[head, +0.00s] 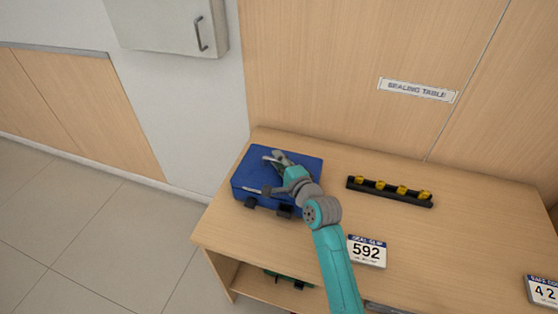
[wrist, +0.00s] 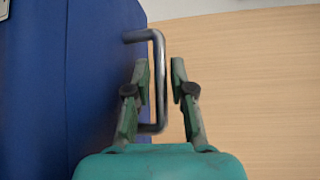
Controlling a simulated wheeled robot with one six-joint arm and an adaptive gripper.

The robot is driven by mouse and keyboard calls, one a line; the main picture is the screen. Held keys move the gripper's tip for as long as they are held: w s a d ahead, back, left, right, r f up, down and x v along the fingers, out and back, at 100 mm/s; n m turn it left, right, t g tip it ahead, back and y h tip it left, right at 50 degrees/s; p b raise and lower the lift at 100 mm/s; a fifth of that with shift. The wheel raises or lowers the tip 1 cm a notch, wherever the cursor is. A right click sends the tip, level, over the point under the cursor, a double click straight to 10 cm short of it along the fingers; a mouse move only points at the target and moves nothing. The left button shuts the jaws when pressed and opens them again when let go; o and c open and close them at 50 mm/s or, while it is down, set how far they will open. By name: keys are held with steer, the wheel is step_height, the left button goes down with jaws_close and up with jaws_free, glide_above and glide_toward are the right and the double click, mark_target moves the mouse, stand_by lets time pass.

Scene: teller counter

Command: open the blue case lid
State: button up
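The blue case (head: 248,181) sits at the left end of the table with its lid down. Two dark latches (head: 284,211) show on its front face. My gripper (head: 263,174) is over the case top in the head view and covers part of it. In the wrist view the blue case (wrist: 50,80) fills the left side, and a U-shaped metal handle (wrist: 158,60) stands out from it. My gripper's fingers (wrist: 160,75) are apart, one on each side of the handle's bar. I cannot tell whether either finger touches the bar.
A black rack with several yellow pieces (head: 390,191) lies to the right on the table (head: 460,240). A sign reading 592 (head: 366,251) is near the front edge, and another (head: 542,290) is at the far right. A grey wall box (head: 165,25) hangs behind left.

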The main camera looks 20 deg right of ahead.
jaws_close()
steer(key=shift+w+d+r+m+g, duration=0.4)
steer(key=shift+w+r+m+g, duration=0.1)
steer(key=shift+r+g, duration=0.2)
steer(key=shift+w+d+r+m+g, duration=0.4)
steer(key=shift+w+r+m+g, duration=0.1)
steer(key=shift+r+g, duration=0.15)
steer(key=shift+w+d+r+m+g+y, duration=0.2)
steer(key=shift+w+d+r+m+g, duration=0.2)
steer(key=shift+w+g, duration=0.1)
steer(key=shift+w+d+r+m+g+y, duration=0.2)
steer(key=shift+w+d+r+m+g, duration=0.15)
steer(key=shift+w+g, duration=0.15)
steer(key=shift+w+d+r+m+g+y, duration=0.2)
steer(key=shift+w+d+m+g+y, duration=0.1)
steer(key=shift+w+d+m+g, duration=0.4)
steer(key=shift+w+a, duration=0.1)
steer(key=shift+a, duration=0.05)
jaws_free()
